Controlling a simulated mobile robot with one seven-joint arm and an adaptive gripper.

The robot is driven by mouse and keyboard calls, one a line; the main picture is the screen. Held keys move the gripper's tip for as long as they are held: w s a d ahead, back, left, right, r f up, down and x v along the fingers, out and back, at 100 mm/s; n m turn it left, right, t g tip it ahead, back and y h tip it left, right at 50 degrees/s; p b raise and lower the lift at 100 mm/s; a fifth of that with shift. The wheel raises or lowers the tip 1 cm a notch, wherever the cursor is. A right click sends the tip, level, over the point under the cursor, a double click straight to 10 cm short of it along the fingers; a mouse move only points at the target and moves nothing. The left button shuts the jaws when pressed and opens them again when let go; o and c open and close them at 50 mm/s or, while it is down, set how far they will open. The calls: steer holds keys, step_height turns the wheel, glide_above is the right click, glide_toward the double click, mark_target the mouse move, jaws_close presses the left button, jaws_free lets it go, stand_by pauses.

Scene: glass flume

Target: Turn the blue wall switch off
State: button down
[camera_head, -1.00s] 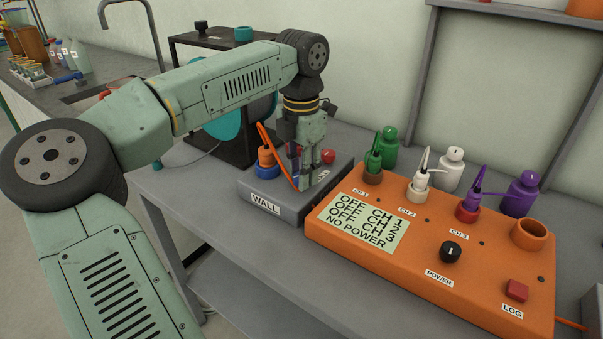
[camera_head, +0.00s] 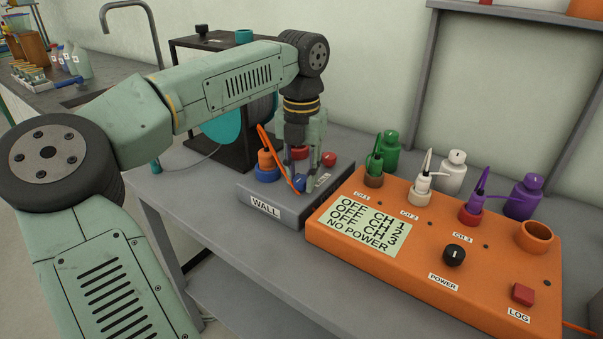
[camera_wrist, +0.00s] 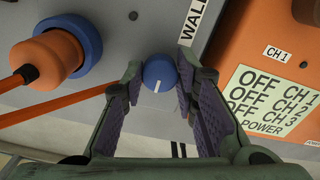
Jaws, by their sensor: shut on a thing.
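The blue wall switch (camera_wrist: 160,72) is a round knob on the grey box labelled WALL (camera_head: 250,192). Its white mark points towards the bottom of the wrist view, slightly left. It also shows in the head view (camera_head: 299,182), partly covered by a finger. My gripper (camera_head: 308,184) points down over the box. In the wrist view its two pads (camera_wrist: 162,73) stand on either side of the knob, shut on it. The orange instrument's screen (camera_head: 358,221) reads OFF for CH 1, 2 and 3, and NO POWER.
An orange plug (camera_head: 265,158) sits in a blue socket beside my gripper, its orange cable passing close by. A red knob (camera_head: 329,159) stands behind my fingers. The orange instrument (camera_head: 420,265), with plugs and a black POWER knob (camera_head: 454,255), is right of the box.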

mark_target(302, 178)
stand_by(0.3)
steer(key=c, duration=1.3)
jaws_free()
step_height(302, 178, up, 12)
